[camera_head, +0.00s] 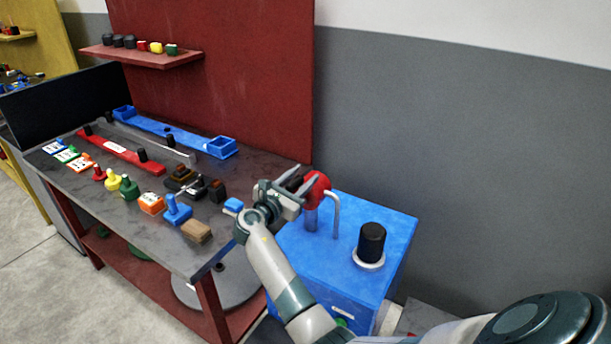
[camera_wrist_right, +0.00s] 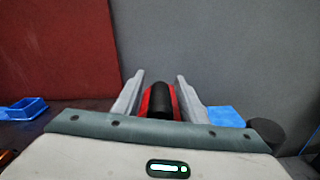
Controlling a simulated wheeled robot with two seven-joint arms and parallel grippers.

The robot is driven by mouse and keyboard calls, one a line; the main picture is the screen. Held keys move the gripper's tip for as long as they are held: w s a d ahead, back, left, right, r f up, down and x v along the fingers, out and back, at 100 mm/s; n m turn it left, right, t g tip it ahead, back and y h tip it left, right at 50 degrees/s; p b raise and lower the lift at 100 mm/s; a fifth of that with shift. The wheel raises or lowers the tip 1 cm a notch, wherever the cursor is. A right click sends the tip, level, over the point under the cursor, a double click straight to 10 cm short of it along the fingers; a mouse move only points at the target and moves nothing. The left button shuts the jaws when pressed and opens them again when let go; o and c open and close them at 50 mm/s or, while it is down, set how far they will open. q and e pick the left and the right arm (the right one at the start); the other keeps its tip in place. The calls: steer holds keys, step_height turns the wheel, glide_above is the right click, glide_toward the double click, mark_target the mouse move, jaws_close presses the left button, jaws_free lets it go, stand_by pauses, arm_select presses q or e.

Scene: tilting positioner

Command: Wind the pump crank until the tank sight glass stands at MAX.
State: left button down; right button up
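A blue box-shaped unit (camera_head: 345,265) stands at the right end of the bench. A red crank part (camera_head: 318,190) sits above its back left, on a grey post. A black crank handle (camera_head: 293,183) points left from the red part. My right gripper (camera_head: 297,188) is at the crank. In the right wrist view the black handle (camera_wrist_right: 160,101) and red part lie between the two spread fingers (camera_wrist_right: 160,85), with narrow gaps beside them. I cannot make out a sight glass or a MAX mark. My left gripper is not in view.
A bent metal pipe (camera_head: 337,208) rises close to the right of the crank. A black knob (camera_head: 371,241) on a white ring stands on the blue unit. The bench (camera_head: 190,255) at left holds several blocks, knobs, a red bar (camera_head: 117,150) and a blue tray (camera_head: 175,132).

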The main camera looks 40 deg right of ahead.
steer(key=shift+a, duration=0.1)
jaws_close()
steer(key=shift+s, duration=0.2)
steer(key=shift+s+d+f+m+b, duration=0.3)
steer(key=shift+s+m+b, duration=0.4)
steer(key=shift+m, duration=0.45)
steer(key=shift+s+d+f+m+b, duration=0.15)
steer(key=shift+s+d+m+b, duration=0.2)
steer(key=shift+s+m+b, duration=0.6)
steer(key=shift+s+d+f+m+b, duration=0.3)
steer(key=shift+s+m, duration=0.2)
steer(key=shift+m, duration=0.9)
